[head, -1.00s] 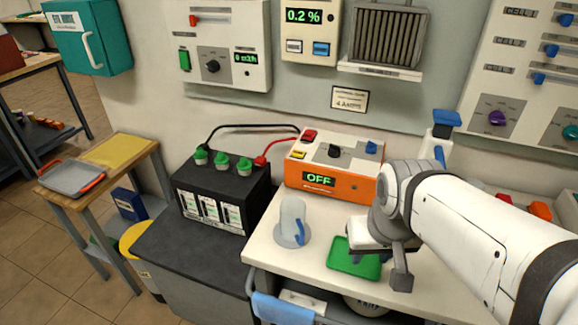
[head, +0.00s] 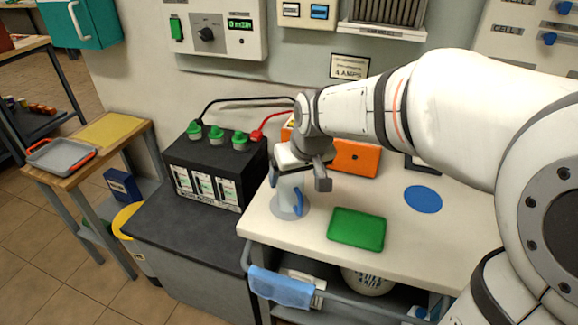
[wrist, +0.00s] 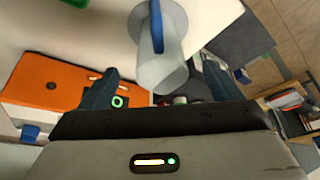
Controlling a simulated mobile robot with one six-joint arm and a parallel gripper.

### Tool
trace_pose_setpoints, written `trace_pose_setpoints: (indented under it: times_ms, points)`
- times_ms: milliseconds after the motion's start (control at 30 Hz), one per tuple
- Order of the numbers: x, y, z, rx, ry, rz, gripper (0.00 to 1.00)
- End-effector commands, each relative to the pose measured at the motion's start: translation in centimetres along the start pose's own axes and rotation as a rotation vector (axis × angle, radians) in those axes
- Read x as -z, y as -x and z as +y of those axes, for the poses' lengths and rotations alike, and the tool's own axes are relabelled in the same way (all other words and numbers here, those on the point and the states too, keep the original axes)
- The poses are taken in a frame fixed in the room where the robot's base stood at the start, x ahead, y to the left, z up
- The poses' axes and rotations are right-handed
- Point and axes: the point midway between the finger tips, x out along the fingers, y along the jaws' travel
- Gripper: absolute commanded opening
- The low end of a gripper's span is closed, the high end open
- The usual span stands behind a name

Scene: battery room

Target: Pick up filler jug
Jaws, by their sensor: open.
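The filler jug (head: 288,198) is a pale grey jug with a blue handle, upright on the white bench top near its left end. In the wrist view the jug (wrist: 162,60) lies between and slightly beyond the two fingers, its handle facing away from the palm. My gripper (head: 298,178) is open, at the jug's upper part, with one finger to each side. In the wrist view my gripper (wrist: 157,85) shows a gap on both sides of the jug. The jug's top is partly hidden by my gripper in the head view.
A green tray (head: 356,229) lies right of the jug, with a blue disc (head: 423,199) beyond it. The orange charger (head: 357,158) stands behind, partly hidden by my arm. A black battery (head: 212,165) with green caps stands left. A blue cloth (head: 282,287) hangs on the front rail.

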Motion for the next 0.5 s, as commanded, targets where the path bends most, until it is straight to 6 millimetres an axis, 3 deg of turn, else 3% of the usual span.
trace_pose_setpoints:
  times_ms: [400,500]
  points:
    - [-0.1,-5.6,-0.1,0.000,0.001,-0.004,0.85]
    - [-0.1,-6.1,-0.1,0.000,0.001,-0.002,0.85]
